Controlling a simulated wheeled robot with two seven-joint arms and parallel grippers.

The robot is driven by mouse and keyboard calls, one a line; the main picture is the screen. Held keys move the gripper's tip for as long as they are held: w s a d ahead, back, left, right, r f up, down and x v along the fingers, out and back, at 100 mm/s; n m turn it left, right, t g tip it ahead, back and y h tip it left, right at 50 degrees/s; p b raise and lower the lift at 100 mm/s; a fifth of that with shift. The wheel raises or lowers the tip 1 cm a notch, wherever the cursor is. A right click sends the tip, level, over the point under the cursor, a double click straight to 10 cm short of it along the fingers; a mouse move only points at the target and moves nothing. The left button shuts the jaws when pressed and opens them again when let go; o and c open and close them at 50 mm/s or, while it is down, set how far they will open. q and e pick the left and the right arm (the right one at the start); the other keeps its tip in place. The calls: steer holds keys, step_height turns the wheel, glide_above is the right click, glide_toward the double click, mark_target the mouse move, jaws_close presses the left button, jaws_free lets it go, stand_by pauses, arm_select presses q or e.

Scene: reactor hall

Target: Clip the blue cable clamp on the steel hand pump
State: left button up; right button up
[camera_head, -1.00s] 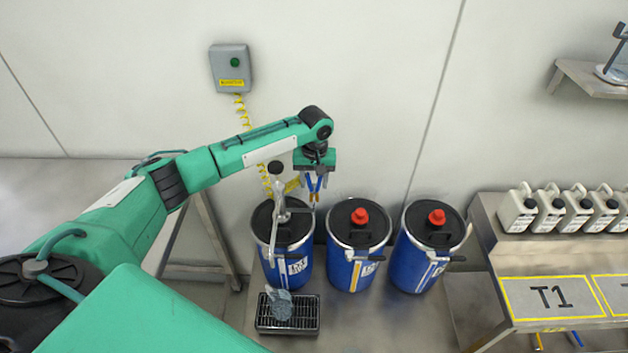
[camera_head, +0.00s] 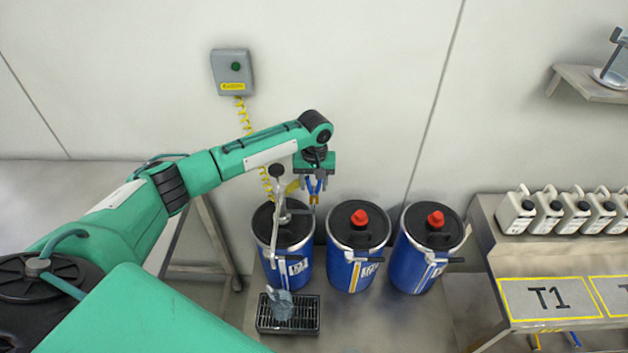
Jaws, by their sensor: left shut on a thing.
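The steel hand pump (camera_head: 276,232) stands on the left blue drum (camera_head: 303,268), with a dark knob on top and a spout reaching forward over a grated tray. My left gripper (camera_head: 314,180) is just right of the pump's top, above the drum's rear right edge. It points down and is shut on the blue cable clamp (camera_head: 313,189), which hangs below the jaws. The clamp appears apart from the pump, though depth is hard to judge. Its yellow coiled cable (camera_head: 244,118) runs down from a grey wall box (camera_head: 232,73), partly hidden behind my arm. My right gripper is not in view.
Two more blue drums with red caps (camera_head: 360,218) (camera_head: 436,218) stand to the right. A grey jug (camera_head: 281,305) sits on the black grated tray (camera_head: 304,327). A steel table marked T1 (camera_head: 515,318) and several white canisters (camera_head: 515,212) are at the right.

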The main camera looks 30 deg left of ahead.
mark_target(314, 192)
arm_select(q)
steer(key=shift+f, duration=0.35)
stand_by(0.3)
steer(key=shift+f, duration=1.15)
steer(key=shift+f, duration=0.15)
steer(key=shift+p, duration=0.7)
steer(key=shift+p, duration=0.55)
stand_by(0.6)
steer(key=shift+f, duration=0.55)
stand_by(0.7)
steer(key=o, duration=0.8)
